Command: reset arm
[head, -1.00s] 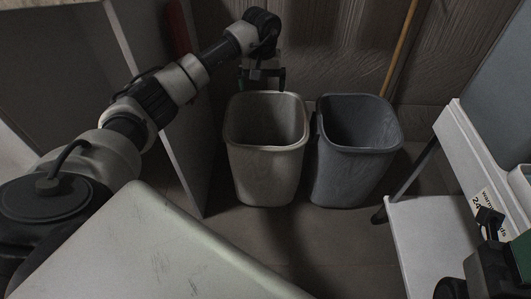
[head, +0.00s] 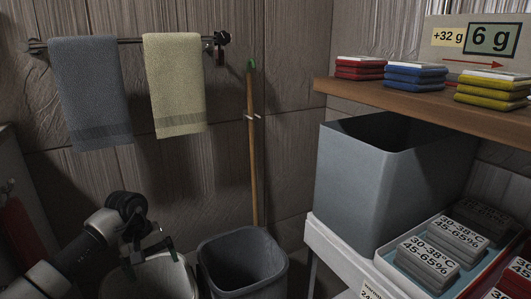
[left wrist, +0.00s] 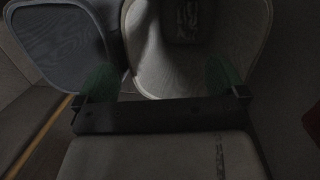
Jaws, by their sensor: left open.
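My left arm comes in at the lower left of the head view. Its gripper (head: 150,259) is open, at the mouth of the beige bin (head: 162,283). In the left wrist view the two green fingertips of the gripper (left wrist: 161,80) stand wide apart with nothing between them. The beige bin (left wrist: 172,75) lies beyond them, and a dark, blurred item (left wrist: 188,20) shows inside it. The grey bin (left wrist: 62,45) is to its left there. My right gripper is not in view.
The grey bin (head: 245,264) stands right of the beige one. A broom handle (head: 252,150) leans behind. Towels (head: 90,95) hang on a rail. At right are a grey box (head: 385,185), a tray of labelled packs (head: 385,262) and a shelf (head: 400,92) with coloured packs.

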